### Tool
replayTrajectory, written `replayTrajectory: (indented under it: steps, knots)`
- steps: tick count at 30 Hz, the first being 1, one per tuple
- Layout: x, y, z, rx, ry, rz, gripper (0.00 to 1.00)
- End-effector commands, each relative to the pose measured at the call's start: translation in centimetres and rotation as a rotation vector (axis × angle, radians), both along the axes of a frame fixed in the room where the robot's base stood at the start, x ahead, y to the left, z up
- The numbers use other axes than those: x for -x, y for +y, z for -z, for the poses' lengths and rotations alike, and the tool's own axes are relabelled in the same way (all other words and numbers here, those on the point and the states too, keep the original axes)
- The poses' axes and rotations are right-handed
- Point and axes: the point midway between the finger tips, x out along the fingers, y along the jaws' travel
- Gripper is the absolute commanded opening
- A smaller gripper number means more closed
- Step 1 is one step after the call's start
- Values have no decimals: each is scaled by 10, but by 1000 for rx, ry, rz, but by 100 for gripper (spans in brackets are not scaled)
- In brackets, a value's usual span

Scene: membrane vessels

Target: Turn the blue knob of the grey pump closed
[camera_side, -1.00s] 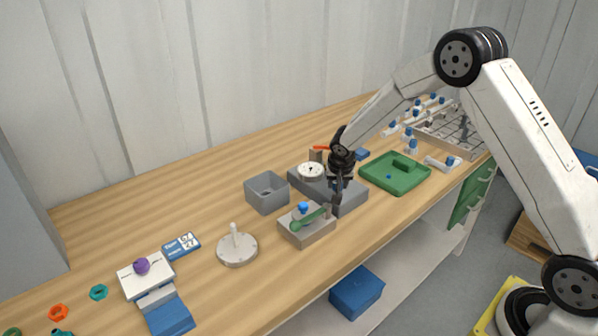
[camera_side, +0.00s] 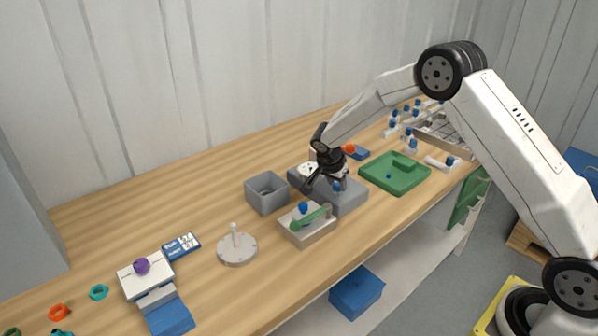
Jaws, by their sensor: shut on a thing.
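The grey pump (camera_side: 350,203) is a low grey block in the middle of the bench, with a round white-faced gauge (camera_side: 307,170) on its left part, partly covered by my gripper. The blue knob (camera_side: 338,187) shows on top of the pump, right at my fingertips. My gripper (camera_side: 336,182) comes down from the upper left of the pump and is shut on the blue knob. The fingers hide part of the knob, and its turn angle cannot be read.
A beige block (camera_side: 312,236) with a green lever and another blue knob stands just in front. A grey open box (camera_side: 267,193) is at the left, a green tray (camera_side: 395,180) at the right. A red part (camera_side: 348,149) shows close behind my wrist.

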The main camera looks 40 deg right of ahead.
Motion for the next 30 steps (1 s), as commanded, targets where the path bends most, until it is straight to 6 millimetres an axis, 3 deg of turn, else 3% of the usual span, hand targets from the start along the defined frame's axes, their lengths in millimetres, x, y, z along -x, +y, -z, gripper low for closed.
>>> replayTrajectory:
  steps: [13, 14, 16, 17, 30]
  knots:
    - [1, 2, 2, -3, 4, 15, 0]
    - [1, 2, 2, -3, 4, 15, 53]
    - [1, 1, 2, -2, 5, 14, 75]
    - [1, 1, 2, -2, 4, 13, 79]
    - [0, 2, -4, -1, 0, 12, 79]
